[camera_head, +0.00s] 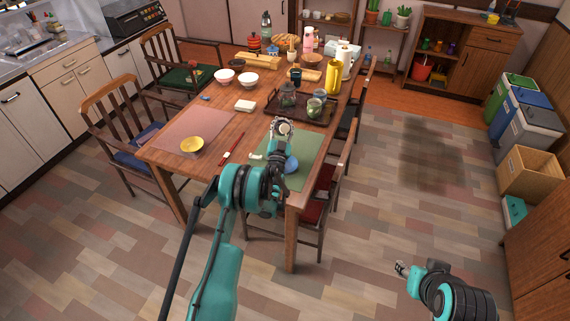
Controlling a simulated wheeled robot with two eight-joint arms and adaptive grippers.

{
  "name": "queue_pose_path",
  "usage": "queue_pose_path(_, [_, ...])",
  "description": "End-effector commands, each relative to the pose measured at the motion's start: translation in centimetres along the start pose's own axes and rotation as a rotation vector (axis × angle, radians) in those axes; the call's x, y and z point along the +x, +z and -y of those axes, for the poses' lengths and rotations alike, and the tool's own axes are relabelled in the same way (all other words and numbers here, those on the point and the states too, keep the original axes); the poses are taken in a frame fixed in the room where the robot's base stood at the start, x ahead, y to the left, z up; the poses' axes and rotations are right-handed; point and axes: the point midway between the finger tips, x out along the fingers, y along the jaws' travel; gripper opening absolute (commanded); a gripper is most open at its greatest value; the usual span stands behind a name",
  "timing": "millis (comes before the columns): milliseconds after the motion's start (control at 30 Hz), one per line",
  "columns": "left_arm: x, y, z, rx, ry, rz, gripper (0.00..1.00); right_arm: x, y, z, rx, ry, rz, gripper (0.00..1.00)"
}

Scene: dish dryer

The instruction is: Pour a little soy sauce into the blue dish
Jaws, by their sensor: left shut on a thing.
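The blue dish (291,165) sits on the green placemat (305,146) at the near right end of the table, partly hidden by my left arm. My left gripper (282,130) is over this placemat, just beyond the blue dish. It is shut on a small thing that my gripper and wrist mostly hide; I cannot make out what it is. I cannot pick out a soy sauce bottle for certain. My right gripper (402,269) hangs over the floor at the lower right, away from the table. Its fingers are too small to tell open from shut.
A pink placemat (185,132) with a yellow bowl (192,145) lies at left, a red stick-like item (231,150) beside it. A dark tray (272,106) with glass jars stands beyond my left gripper. Chairs surround the table (215,112); bottles crowd its far end.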

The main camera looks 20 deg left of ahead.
Motion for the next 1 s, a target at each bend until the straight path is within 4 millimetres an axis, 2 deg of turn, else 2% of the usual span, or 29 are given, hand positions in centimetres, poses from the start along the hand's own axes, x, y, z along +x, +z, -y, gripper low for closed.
queue_pose_path(1000, [-0.66, -0.51, -0.61, 0.022, -0.010, -0.056, 0.00, 0.26, 0.19, 0.00, 0.000, 0.000, 0.000, 0.40])
